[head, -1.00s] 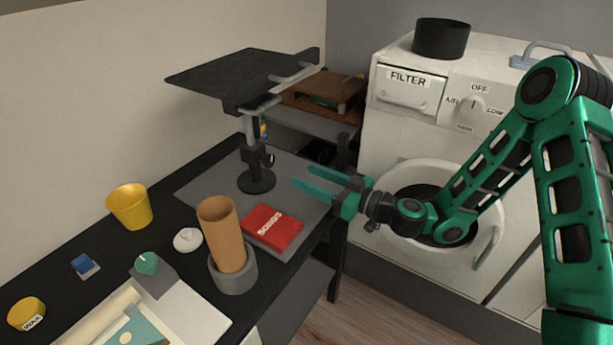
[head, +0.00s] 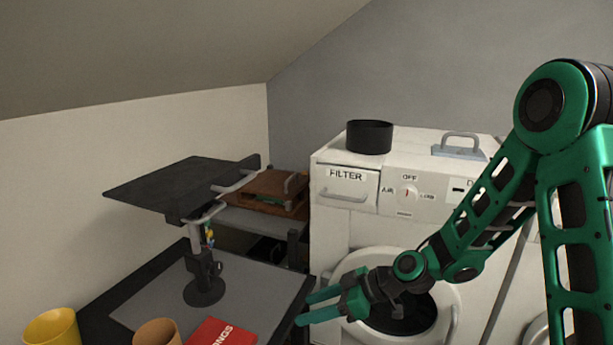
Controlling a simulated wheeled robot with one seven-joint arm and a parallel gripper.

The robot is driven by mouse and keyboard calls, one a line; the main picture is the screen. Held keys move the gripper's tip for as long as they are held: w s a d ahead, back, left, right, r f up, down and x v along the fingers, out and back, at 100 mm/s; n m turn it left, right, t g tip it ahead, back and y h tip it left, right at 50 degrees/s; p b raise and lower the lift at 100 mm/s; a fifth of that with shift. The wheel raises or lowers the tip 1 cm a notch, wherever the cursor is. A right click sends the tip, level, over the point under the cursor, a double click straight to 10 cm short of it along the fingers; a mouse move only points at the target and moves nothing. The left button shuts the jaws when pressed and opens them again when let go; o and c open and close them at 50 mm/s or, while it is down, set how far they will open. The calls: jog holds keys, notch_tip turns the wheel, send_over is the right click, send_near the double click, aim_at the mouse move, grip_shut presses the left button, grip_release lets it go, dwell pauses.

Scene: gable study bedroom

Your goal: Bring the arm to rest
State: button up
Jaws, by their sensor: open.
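My gripper (head: 318,306) is at the lower middle of the head view, at the end of my green arm. Its two green fingers point left and are apart, with nothing between them. It appears near the right edge of the dark desk (head: 88,316), in front of the white machine (head: 335,228). Its exact height above the desk I cannot tell. The arm is bent, with the elbow high at the right.
A red book (head: 222,334), a cork-coloured cylinder (head: 157,332) and a yellow cup (head: 52,328) are at the lower left. A black stand (head: 203,290) holds a dark tilted panel (head: 165,188). A black round container (head: 369,137) sits on the machine. A brown box (head: 262,190) stands behind.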

jog(key=s+d+r+m+h, duration=0.2)
jog(key=s+d+m+h, duration=0.1)
jog(key=d, duration=0.6)
jog(key=s+d+r+m+h, duration=0.1)
jog(key=s+d+m+h, duration=0.2)
jog(key=d, duration=0.6)
jog(key=s+d+r+m+h, duration=0.2)
jog(key=s+d+m+h, duration=0.1)
jog(key=d, duration=0.6)
jog(key=s+d+r+m+g, duration=0.1)
jog(key=s+d+r+m, duration=0.2)
jog(key=s, duration=0.6)
jog(key=s+d+r+m+g+h, duration=0.1)
jog(key=s+d+r+m, duration=0.2)
jog(key=s+d+m, duration=0.5)
jog(key=shift+s+d+g+h, duration=0.3)
jog(key=shift+s+d, duration=0.35)
jog(key=shift+s, duration=0.05)
jog(key=shift+r, duration=0.1)
jog(key=shift+w+f, duration=0.25)
jog(key=shift+w, duration=0.4)
